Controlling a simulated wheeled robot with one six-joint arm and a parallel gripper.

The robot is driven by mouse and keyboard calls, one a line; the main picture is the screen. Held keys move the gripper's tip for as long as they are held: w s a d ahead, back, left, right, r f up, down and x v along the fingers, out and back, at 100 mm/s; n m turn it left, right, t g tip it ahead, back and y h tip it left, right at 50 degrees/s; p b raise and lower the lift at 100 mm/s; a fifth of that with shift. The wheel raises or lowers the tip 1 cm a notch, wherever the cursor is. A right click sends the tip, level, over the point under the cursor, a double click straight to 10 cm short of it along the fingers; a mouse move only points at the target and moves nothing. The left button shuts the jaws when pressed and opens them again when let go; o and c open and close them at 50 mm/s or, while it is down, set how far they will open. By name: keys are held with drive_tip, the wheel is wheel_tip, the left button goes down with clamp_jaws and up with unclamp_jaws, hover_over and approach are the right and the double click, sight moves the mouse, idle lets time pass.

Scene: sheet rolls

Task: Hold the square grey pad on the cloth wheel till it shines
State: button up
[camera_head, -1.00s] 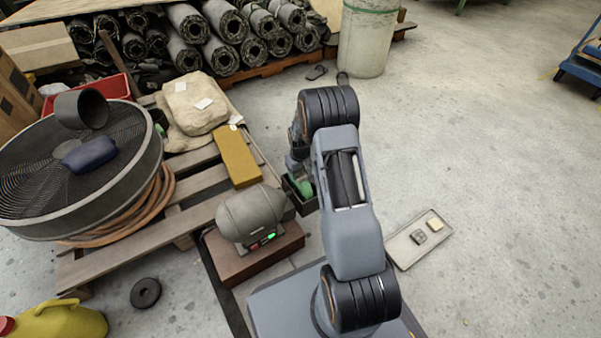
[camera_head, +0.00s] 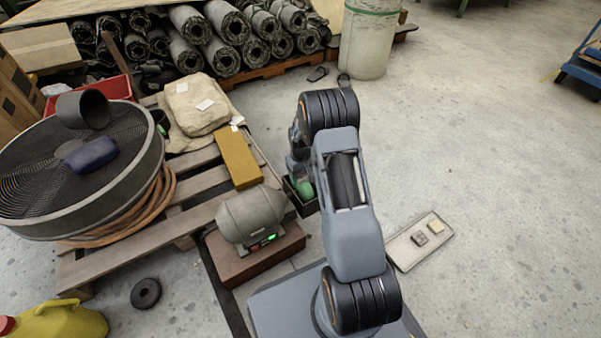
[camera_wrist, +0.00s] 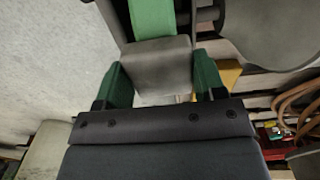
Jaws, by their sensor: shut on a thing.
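The square grey pad (camera_wrist: 158,65) is held between the green fingertips of my gripper (camera_wrist: 158,84) in the wrist view. The rim of a green wheel (camera_wrist: 152,17) meets the pad's far edge there. They look to be touching, though the contact line itself is hard to make out. The wheel also shows in part in the head view (camera_head: 304,189), beside the grey motor (camera_head: 250,214), which has a lit green light. The arm hides the pad and my gripper in the head view. The pad's worked face and its shine are hidden.
A tray (camera_head: 403,253) with a dark and a pale small block lies right of my arm. A yellow-brown block (camera_head: 238,158) and a large round fan (camera_head: 30,190) sit on the pallet at left.

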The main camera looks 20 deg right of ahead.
drive_tip(key=shift+s+f, duration=0.35)
drive_tip(key=shift+s, duration=0.3)
idle(0.7)
drive_tip(key=shift+w, duration=0.3)
idle(0.4)
drive_tip(key=shift+w, duration=0.2)
drive_tip(key=shift+c, duration=0.4)
drive_tip(key=shift+w+a, duration=0.1)
drive_tip(key=shift+a, duration=0.05)
drive_tip(key=shift+s, duration=0.45)
drive_tip(key=shift+s+d, duration=0.15)
drive_tip(key=shift+d, duration=0.05)
drive_tip(key=shift+w, duration=0.55)
idle(0.5)
drive_tip(key=shift+w+a+r, duration=0.1)
drive_tip(key=shift+a, duration=0.05)
drive_tip(key=shift+s+p, duration=0.35)
drive_tip(key=shift+s, duration=0.25)
idle(0.8)
